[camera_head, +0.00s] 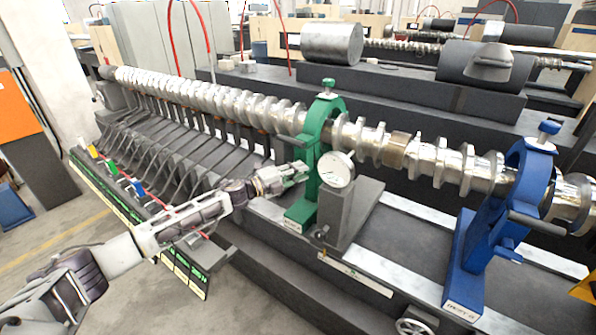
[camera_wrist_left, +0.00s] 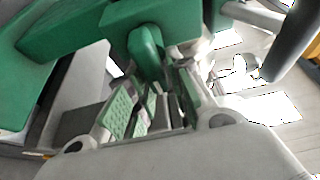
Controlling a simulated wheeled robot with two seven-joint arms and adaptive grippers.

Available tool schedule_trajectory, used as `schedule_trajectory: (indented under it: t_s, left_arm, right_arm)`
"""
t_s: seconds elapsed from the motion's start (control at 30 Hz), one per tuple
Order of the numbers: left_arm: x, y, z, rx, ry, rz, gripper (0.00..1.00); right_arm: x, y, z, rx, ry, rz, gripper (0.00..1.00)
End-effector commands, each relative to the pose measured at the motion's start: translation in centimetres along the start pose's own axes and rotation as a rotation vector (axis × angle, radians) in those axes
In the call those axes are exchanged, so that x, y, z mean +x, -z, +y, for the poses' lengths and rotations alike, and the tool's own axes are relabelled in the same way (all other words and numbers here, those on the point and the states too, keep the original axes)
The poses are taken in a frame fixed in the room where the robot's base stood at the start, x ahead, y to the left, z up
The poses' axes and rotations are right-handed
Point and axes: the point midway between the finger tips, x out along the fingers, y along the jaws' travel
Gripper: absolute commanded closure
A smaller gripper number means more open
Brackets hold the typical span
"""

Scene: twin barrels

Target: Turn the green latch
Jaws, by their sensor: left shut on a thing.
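The green clamp stand (camera_head: 305,182) rises around the long crankshaft (camera_head: 250,103). My left gripper (camera_head: 300,172) reaches in from the left and meets the stand's left side at mid height. In the left wrist view, the green latch (camera_wrist_left: 146,48) is a rounded lever projecting from the green stand (camera_wrist_left: 60,30). Its end goes down between the fingers of my left gripper (camera_wrist_left: 155,100), which are shut on it. The fingers hide the latch's tip, and the latch is hard to make out in the head view. My right gripper is not in view.
A round dial gauge (camera_head: 336,169) on a grey block stands just right of the green stand. A blue clamp stand (camera_head: 520,185) is further right. The grey bed between the stands (camera_head: 420,235) is bare.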

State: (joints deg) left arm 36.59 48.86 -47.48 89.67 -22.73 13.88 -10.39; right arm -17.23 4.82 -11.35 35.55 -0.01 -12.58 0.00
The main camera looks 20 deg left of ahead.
Motion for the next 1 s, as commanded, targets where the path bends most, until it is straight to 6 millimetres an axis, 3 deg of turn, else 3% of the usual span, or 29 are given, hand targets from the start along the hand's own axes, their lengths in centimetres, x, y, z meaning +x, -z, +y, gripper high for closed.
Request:
schedule_trajectory:
  t_s: [0.23,0.27,0.37,1.0]
  left_arm:
    - [-0.01,0.05,0.16,0.000,-0.001,0.001,1.00]
    - [0.00,0.06,0.16,0.000,-0.001,0.001,0.78]
    - [0.00,0.05,0.14,-0.001,-0.001,0.001,0.65]
    - [-0.98,-0.03,0.17,-0.002,-0.001,-0.001,0.64]
  right_arm:
    - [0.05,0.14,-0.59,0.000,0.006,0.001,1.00]
    - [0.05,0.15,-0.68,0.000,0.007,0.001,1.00]
    - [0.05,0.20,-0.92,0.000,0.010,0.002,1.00]
    - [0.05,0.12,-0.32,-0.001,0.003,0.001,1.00]
